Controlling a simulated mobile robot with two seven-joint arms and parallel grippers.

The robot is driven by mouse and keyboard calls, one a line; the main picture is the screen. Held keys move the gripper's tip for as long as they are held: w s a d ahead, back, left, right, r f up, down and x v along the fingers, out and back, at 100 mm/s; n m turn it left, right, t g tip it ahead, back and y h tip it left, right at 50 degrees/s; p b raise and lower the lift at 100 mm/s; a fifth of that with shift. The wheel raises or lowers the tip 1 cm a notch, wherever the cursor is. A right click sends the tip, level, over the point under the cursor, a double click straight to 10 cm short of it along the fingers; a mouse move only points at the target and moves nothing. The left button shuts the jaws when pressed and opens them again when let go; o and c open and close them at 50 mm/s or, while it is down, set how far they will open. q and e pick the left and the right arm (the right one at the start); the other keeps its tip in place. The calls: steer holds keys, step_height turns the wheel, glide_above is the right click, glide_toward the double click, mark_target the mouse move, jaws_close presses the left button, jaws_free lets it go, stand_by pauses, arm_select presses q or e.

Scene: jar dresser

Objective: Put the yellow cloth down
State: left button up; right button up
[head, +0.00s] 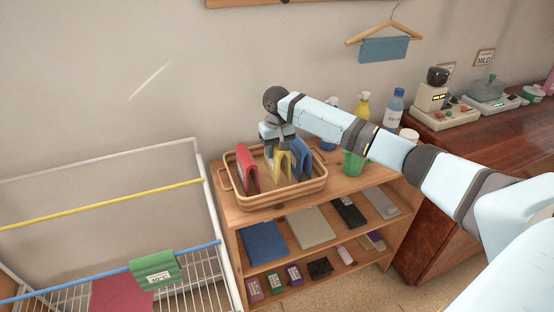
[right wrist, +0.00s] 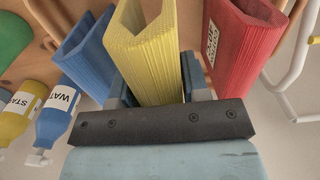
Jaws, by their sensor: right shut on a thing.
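The yellow cloth (head: 282,163) is folded and stands in the wicker basket (head: 266,202), between a red cloth (head: 247,168) and a blue cloth (head: 302,160). My right gripper (head: 279,146) comes down from above and is shut on the yellow cloth. In the right wrist view the yellow cloth (right wrist: 142,50) sits between the fingers, with the blue cloth (right wrist: 85,52) at left and the red cloth (right wrist: 237,45) at right. Whether the yellow cloth touches the basket floor is hidden. My left gripper is not in view.
The basket stands on a wooden shelf unit (head: 240,214) with folded cloths and small boxes below. A green cup (head: 354,162) and several bottles stand right of it. A drying rack (head: 205,200) with a green cloth (head: 155,269) is at left.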

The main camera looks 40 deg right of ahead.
step_height(320, 180, down, 4)
steer(key=shift+f, duration=0.1)
stand_by(0.4)
steer(key=o, duration=0.8)
steer(key=shift+f, duration=0.1)
steer(key=shift+c, duration=0.2)
step_height(320, 180, up, 12)
steer(key=shift+r, duration=0.2)
